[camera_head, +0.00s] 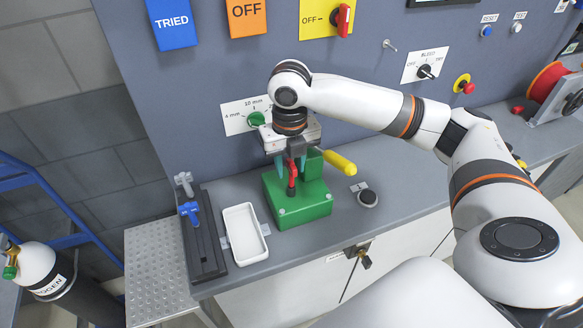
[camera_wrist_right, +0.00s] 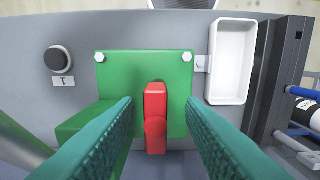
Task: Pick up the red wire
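A red upright piece (camera_head: 291,178) stands at the green block (camera_head: 300,208); it also shows in the wrist view (camera_wrist_right: 155,118) in front of the green plate (camera_wrist_right: 130,75). I cannot tell whether it is the red wire; no loose red strand shows. A red reel (camera_head: 546,82) sits at the far right of the bench, but I cannot make out wire on it. My right gripper (camera_head: 292,168) points down over the green block. Its teal fingers are apart on either side of the red piece, with gaps on both sides in the wrist view (camera_wrist_right: 157,108). My left gripper is out of view.
A white tray (camera_head: 244,234) and a dark rail with a blue clamp (camera_head: 190,210) lie left of the block. A yellow handle (camera_head: 340,162) sticks out right of the block, near a round black knob (camera_head: 368,198). The control panel rises close behind.

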